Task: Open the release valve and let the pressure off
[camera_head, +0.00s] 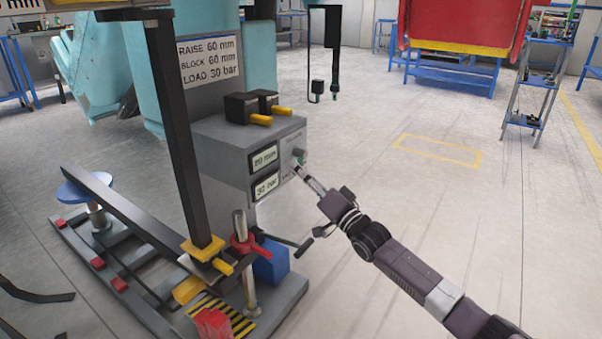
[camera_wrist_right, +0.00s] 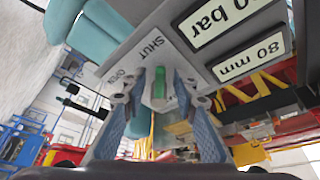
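The release valve is a small green lever (camera_wrist_right: 159,84) on a pale mount, with SHUT and OPEN marked beside it. In the head view the valve (camera_head: 299,155) is on the right-hand face of the grey pump box (camera_head: 222,150). My right gripper (camera_head: 304,174) reaches it from the lower right. In the right wrist view the two fingers (camera_wrist_right: 160,98) stand apart on either side of the green lever, with gaps visible; contact cannot be told. The lower display (camera_head: 267,185) reads 30 bar; the upper display (camera_head: 263,160) shows millimetres. My left gripper is not in view.
A sign (camera_head: 208,62) reads raise 60 mm, block 60 mm, load 30 bar. A black beam (camera_head: 130,213) and red-handled jack post (camera_head: 245,243) stand in front. The floor to the right is open.

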